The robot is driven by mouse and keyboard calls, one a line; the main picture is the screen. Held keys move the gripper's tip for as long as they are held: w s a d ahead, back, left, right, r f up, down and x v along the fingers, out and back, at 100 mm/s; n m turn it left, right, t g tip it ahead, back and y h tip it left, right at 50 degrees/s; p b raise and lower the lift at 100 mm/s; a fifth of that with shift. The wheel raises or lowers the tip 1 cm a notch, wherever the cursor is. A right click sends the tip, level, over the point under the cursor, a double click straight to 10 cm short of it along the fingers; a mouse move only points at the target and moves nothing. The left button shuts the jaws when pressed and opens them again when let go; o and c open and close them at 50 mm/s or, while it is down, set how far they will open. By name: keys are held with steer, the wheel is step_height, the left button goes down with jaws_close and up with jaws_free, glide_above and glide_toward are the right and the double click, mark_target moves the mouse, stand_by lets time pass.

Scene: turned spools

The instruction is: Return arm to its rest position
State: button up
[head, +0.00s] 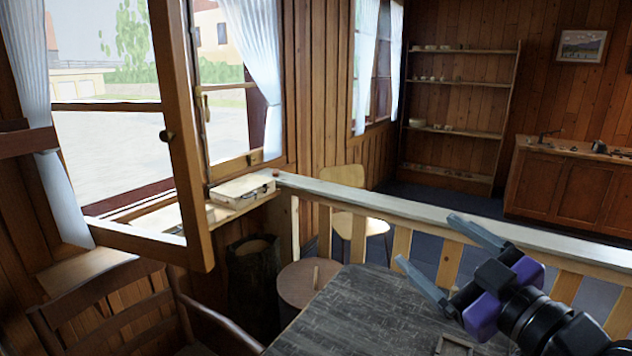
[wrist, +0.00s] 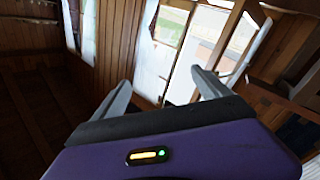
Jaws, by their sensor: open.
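My gripper (head: 438,255) is at the lower right of the head view, above the dark table (head: 340,310) and near the railing (head: 400,205). Its two grey fingers are spread wide apart with nothing between them. The purple gripper body and black wrist lead off to the lower right. In the wrist view the gripper (wrist: 160,95) also shows open and empty, with the window and curtains beyond it in a tilted view.
An open window sash (head: 185,140) juts into the room at left. A box (head: 243,190) lies on the sill. A wooden chair (head: 120,310) stands at lower left. A round stool (head: 305,285) and a dark bin (head: 253,275) stand beyond the table. Shelves (head: 455,130) stand at the back.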

steer(key=s+d+r+m+t+h, duration=0.2)
steer(key=s+r+m+t+h, duration=0.3)
steer(key=m, duration=0.3)
steer(key=s+d+f+m+t+h, duration=0.1)
steer(key=s+d+f+m+h, duration=0.2)
steer(key=s+f+m+h, duration=0.3)
steer(key=s+a+f+n+g+y, duration=0.2)
steer(key=s+f+g, duration=0.2)
steer(key=s+f, duration=0.9)
steer(key=s+a+f+n+g+y, duration=0.1)
steer(key=s+f+g, duration=0.3)
steer(key=s+f, duration=0.9)
steer(key=s+n+b, duration=0.1)
steer(key=s, duration=0.2)
steer(key=shift+a+y, duration=0.4)
steer(key=shift+r, duration=0.1)
